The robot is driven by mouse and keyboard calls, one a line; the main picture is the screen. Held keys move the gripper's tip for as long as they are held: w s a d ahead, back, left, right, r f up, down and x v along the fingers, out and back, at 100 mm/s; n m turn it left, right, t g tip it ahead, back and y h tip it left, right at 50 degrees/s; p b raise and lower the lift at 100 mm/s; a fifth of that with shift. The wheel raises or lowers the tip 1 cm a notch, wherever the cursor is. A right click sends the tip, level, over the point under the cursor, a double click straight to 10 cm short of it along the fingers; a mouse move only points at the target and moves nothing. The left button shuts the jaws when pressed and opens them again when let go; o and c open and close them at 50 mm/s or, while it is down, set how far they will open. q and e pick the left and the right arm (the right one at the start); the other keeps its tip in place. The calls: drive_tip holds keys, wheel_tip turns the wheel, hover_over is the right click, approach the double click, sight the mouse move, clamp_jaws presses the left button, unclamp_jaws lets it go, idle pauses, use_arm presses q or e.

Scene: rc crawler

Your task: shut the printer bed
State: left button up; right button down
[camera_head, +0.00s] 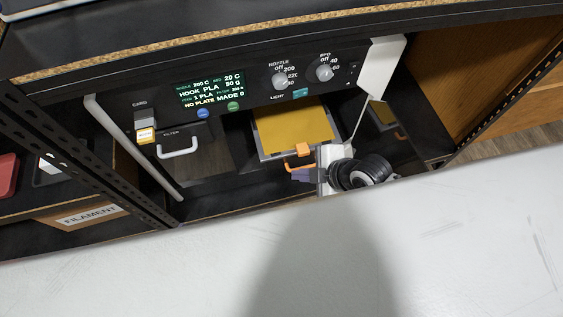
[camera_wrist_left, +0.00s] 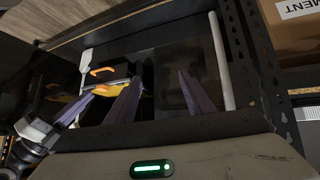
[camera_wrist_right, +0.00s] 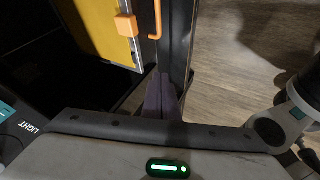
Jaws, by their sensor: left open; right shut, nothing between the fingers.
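The printer bed is a yellow plate (camera_head: 292,126) on a grey tray, sticking out of the black printer under its control panel. It has an orange block (camera_head: 303,149) and an orange handle (camera_head: 299,165) at its front. The right wrist view shows the yellow plate (camera_wrist_right: 98,30) and handle (camera_wrist_right: 155,25) just ahead of my right gripper. My right gripper (camera_head: 300,175) has its purple fingers shut and empty, close to the handle; contact cannot be told. My left gripper (camera_wrist_left: 160,85) is open and empty in the left wrist view, in front of the printer's lower part.
The control panel (camera_head: 212,90) carries a lit display, buttons and two knobs. A white handle (camera_head: 180,149) marks the filter drawer. White posts (camera_head: 383,70) flank the front. A filament box (camera_head: 90,214) stands at left on the shelf.

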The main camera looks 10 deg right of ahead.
drive_tip(key=b, duration=0.3)
approach(272, 163)
wheel_tip(272, 163, down, 3)
drive_tip(key=s+a, duration=0.1)
drive_tip(key=s, duration=0.1)
use_arm(q)
wheel_tip(272, 163, down, 2)
drive_tip(key=shift+d, duration=0.1)
use_arm(e)
drive_tip(key=w, duration=0.4)
drive_tip(key=shift+a, duration=0.3)
